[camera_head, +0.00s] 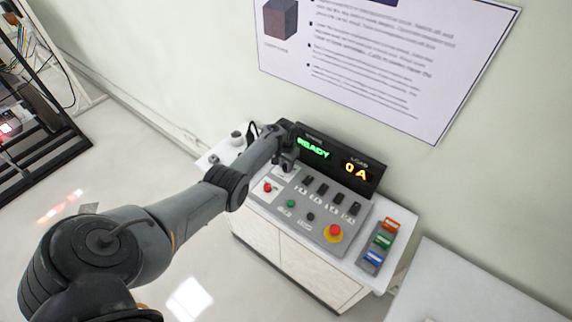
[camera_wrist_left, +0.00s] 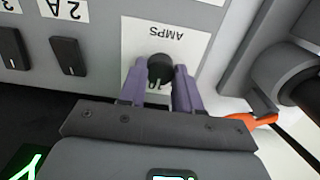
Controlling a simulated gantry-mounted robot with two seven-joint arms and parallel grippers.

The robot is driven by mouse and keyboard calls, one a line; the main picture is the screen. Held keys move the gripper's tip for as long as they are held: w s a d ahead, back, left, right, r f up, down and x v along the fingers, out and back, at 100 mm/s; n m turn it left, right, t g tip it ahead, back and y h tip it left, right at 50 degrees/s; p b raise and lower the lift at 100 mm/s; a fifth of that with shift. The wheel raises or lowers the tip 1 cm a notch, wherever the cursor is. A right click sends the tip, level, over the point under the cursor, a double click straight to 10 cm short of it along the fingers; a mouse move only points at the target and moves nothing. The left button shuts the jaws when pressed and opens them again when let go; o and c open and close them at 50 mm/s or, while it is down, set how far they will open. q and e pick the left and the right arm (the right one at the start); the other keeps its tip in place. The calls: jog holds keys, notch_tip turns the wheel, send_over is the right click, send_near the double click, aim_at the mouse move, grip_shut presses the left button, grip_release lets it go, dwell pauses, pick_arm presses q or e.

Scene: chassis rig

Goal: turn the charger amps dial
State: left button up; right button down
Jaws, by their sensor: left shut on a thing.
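The amps dial (camera_wrist_left: 161,70) is a round black knob on a white plate labelled AMPS, seen upside down in the left wrist view. My left gripper (camera_wrist_left: 160,78) has its two purple fingers on either side of the dial and is shut on it. In the head view my left gripper (camera_head: 286,160) is at the upper left of the grey control panel (camera_head: 318,222), and the arm hides the dial there. The display (camera_head: 335,160) behind the panel reads READY in green and 0 A in orange under LOAD. My right gripper is not in view.
The panel carries several black switches (camera_head: 322,193), a red button (camera_head: 268,187), a green button (camera_head: 291,204) and a red-and-yellow emergency button (camera_head: 333,233). A holder with orange, green and blue items (camera_head: 379,243) stands to its right. An orange item (camera_wrist_left: 252,121) lies near the gripper.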

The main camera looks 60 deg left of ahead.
pick_arm(q)
jog(key=o, duration=1)
jog(key=shift+o, duration=0.2)
jog(key=shift+r+p, duration=0.3)
jog(key=shift+r, duration=0.2)
notch_tip(320, 180, up, 10)
jog(key=p, duration=0.2)
jog(key=shift+f, duration=0.15)
